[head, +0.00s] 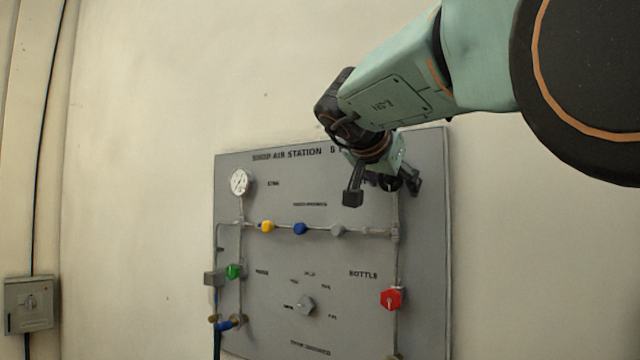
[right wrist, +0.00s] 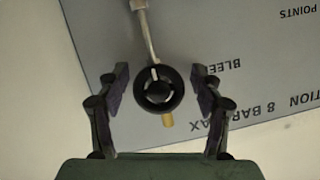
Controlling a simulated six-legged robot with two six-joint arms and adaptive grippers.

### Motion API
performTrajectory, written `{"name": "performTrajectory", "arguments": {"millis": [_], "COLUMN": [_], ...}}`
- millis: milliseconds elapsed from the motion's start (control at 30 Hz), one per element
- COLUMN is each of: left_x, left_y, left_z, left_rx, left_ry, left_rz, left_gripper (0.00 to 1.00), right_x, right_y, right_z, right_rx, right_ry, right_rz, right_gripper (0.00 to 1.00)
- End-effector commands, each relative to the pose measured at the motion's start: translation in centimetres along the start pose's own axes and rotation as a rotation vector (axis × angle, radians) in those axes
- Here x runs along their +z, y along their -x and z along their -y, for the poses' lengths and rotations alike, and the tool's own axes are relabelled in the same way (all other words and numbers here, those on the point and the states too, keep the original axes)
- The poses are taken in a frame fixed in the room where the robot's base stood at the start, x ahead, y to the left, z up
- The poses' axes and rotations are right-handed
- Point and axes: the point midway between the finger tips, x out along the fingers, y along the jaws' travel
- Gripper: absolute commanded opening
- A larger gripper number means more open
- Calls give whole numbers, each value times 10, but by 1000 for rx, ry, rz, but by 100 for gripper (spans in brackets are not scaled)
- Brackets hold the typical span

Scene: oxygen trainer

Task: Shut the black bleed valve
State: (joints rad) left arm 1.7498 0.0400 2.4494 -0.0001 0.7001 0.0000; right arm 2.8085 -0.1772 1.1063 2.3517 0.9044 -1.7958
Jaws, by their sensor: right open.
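The black bleed valve (right wrist: 157,89) is a round black knob with a pale mark on its rim, on a thin grey pipe, with a brass stub beside it. The word BLEED is printed near it. My right gripper (right wrist: 159,78) is open, with one finger on each side of the knob and a visible gap on both sides. In the head view my right gripper (head: 384,190) is at the upper right of the panel and largely hides the valve. My left gripper is not in view.
The grey panel (head: 270,330) on the wall carries a gauge (head: 240,182), a red knob (head: 391,299), a green knob (head: 234,271), yellow (head: 267,227) and blue (head: 300,229) fittings and a grey selector (head: 305,304). A switch box (head: 31,304) is at far left.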

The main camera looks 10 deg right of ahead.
Motion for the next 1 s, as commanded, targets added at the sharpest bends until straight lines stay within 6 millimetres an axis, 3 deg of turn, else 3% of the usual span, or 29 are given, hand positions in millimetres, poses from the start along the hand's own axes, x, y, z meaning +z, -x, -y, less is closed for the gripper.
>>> {"name": "performTrajectory", "arguments": {"millis": [267, 900, 1000], "left_x": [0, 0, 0], "left_y": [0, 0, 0], "left_z": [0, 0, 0], "left_rx": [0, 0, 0], "left_ry": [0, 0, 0], "left_rz": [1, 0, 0], "left_gripper": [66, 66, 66], "right_x": [-2, -2, -3], "right_y": [-2, 0, 0], "right_z": [2, 2, 2], "right_rx": [-1, -2, -3], "right_ry": [-1, -2, -4], "right_rz": [-2, -4, -5], "right_gripper": [66, 11, 11]}}
